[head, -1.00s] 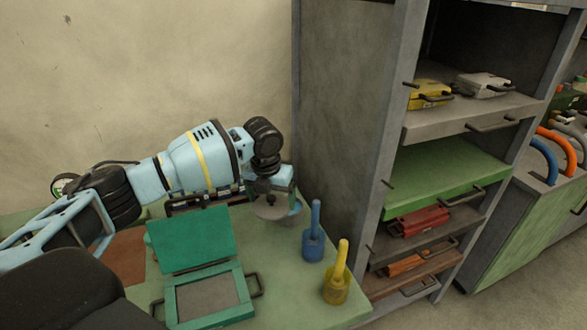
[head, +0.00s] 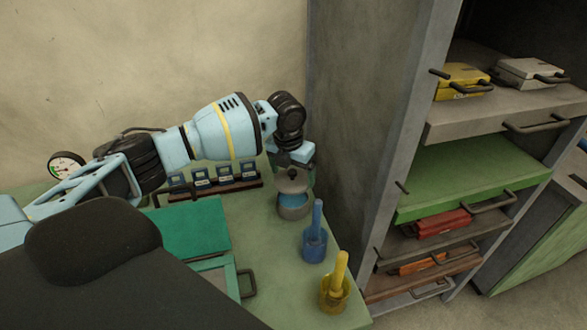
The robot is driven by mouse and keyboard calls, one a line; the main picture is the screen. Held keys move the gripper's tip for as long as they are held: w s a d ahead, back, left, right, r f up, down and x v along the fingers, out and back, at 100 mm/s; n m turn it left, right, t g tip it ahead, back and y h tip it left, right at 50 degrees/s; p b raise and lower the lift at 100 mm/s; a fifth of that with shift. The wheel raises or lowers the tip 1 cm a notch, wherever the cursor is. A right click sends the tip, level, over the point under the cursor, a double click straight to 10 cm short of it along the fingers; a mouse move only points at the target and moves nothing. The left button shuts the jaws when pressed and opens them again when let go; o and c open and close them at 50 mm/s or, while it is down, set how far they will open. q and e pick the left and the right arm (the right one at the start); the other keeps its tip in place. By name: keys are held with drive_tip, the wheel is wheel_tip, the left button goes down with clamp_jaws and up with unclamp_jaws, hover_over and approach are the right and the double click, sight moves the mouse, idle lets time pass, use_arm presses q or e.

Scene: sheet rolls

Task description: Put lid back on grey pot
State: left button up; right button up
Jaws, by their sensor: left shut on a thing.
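The grey pot (head: 293,212) stands on the green table near the cabinet, with a blue inside showing at its open top. Its grey lid (head: 294,183) is held just above the pot, slightly tilted, with a gap between them at the front. My left gripper (head: 294,168) reaches in from the left and points down, shut on the lid; its fingertips are largely hidden by the wrist. My right gripper is not in view.
A blue holder (head: 314,247) and a yellow holder (head: 335,293) stand in front of the pot, each with an upright handle. A green open case (head: 190,229) lies left. Behind the pot is a rack of small meters (head: 222,177). A grey cabinet (head: 362,130) stands close on the right.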

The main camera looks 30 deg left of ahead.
use_arm(q)
wheel_tip(320, 180, down, 3)
drive_tip(key=shift+f+b, duration=0.2)
drive_tip(key=shift+b, duration=0.4)
drive_tip(key=shift+f, duration=0.95)
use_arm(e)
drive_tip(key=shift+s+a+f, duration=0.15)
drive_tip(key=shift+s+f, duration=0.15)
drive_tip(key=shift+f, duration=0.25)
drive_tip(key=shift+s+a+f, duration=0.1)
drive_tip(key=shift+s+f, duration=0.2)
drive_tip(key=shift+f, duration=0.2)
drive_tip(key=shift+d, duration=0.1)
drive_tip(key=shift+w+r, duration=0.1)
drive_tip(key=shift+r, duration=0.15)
use_arm(q)
drive_tip(key=shift+f, duration=0.1)
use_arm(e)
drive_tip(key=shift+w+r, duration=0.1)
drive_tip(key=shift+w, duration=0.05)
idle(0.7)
